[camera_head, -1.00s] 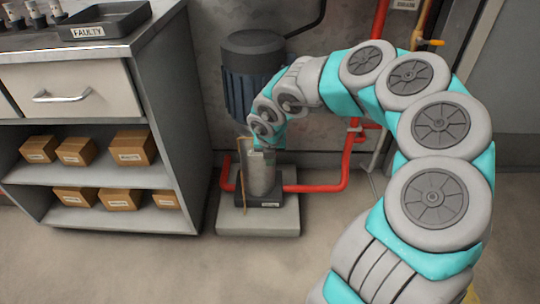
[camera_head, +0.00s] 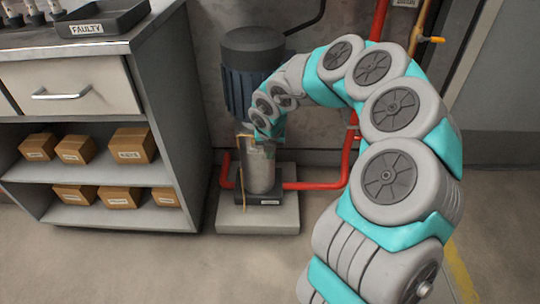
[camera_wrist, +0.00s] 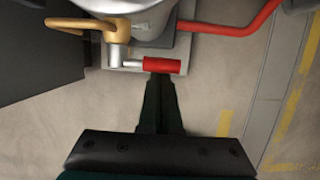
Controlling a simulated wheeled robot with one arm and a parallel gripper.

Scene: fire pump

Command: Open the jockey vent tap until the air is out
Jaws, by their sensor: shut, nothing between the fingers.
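The jockey pump has a dark blue motor (camera_head: 240,92) on top and a pale metal cylinder (camera_head: 262,174) below. In the wrist view the vent tap shows a brass body and outlet (camera_wrist: 88,26), a silver stem (camera_wrist: 115,52) and a red handle (camera_wrist: 162,65) pointing right. A thin brass tube (camera_head: 243,190) runs down the pump's front in the head view. My gripper (camera_wrist: 162,82) is shut and empty, its fingertips right at the red handle's near side; whether they touch it I cannot tell. In the head view the fingers are hard to make out. No air or water shows.
The pump stands on a grey plinth (camera_head: 230,219) with red pipes (camera_head: 316,186) beside it. A shelf unit (camera_head: 150,62) with small boxes stands close on the left. A dark FAULTY tray (camera_head: 95,22) sits on top. The floor in front is clear.

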